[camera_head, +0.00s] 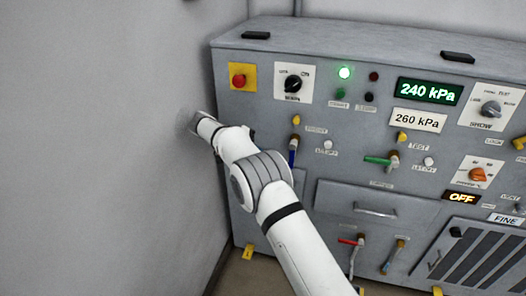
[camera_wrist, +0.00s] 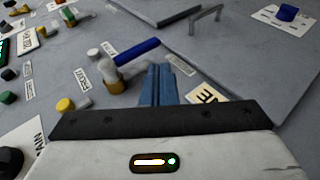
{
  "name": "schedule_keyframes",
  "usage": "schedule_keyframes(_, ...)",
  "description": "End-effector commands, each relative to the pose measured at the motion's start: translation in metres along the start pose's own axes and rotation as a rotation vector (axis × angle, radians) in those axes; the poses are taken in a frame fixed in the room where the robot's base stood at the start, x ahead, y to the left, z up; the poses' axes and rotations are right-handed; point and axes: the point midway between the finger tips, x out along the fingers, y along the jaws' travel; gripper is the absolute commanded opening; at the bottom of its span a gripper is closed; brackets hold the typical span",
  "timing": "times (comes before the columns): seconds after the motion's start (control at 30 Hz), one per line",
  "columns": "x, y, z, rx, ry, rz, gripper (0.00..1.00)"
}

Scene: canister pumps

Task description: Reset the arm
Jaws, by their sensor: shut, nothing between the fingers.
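My arm reaches up from the bottom of the head view, its wrist end (camera_head: 205,127) at the left edge of the grey pump panel (camera_head: 330,200). In the wrist view my gripper (camera_wrist: 159,70) has its two blue-grey fingers together, with nothing seen between them. The fingers show just below and right of a blue lever (camera_wrist: 137,52) on a brass valve. That lever also shows in the head view (camera_head: 292,152), right of my wrist and pointing down. Contact between fingers and lever cannot be told. The fingertips cannot be made out clearly in the head view.
A grey wall (camera_head: 90,140) stands close on the left.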

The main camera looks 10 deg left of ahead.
Motion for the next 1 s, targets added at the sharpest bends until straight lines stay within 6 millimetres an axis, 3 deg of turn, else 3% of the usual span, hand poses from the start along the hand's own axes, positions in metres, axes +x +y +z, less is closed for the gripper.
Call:
schedule_keyframes(0.17,0.001,0.004,-0.001,-0.001,-0.003,-0.004,0.0)
schedule_keyframes(0.27,0.004,0.023,-0.003,-0.009,-0.017,-0.028,0.0)
schedule_keyframes(0.57,0.03,0.138,0.014,-0.072,-0.1,-0.22,0.0)
schedule_keyframes(0.77,0.049,0.218,0.056,-0.091,-0.14,-0.38,0.0)
schedule_keyframes(1.0,0.066,0.293,0.131,-0.069,-0.154,-0.567,0.0)
